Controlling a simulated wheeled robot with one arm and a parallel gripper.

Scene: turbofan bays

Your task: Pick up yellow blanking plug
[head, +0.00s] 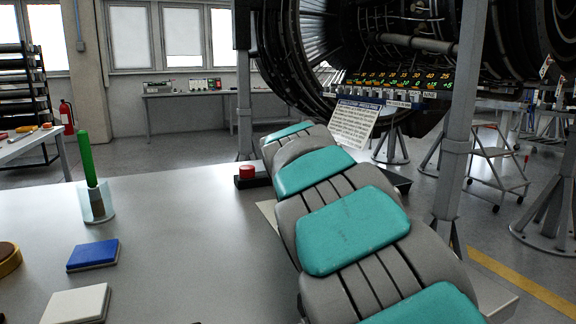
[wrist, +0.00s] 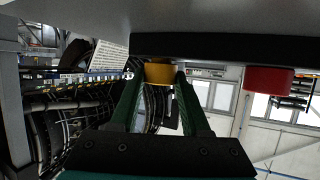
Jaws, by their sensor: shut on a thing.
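The yellow blanking plug (wrist: 160,73) shows in the wrist view between the tips of my two green fingers. My gripper (wrist: 158,82) is shut on it, one finger on each side. The wrist picture appears upside down, and the plug's upper side in it meets a black strip (wrist: 212,46). I cannot tell whether the plug still rests on that strip. In the head view my arm hides the plug and my gripper.
A red plug (head: 246,171) stands on the black strip's left end; it also shows in the wrist view (wrist: 268,80). The grey table (head: 160,225) holds a green marker (head: 87,160) in a clear cup, a blue block (head: 93,255) and a white block (head: 76,304). A metal post (head: 461,130) stands right.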

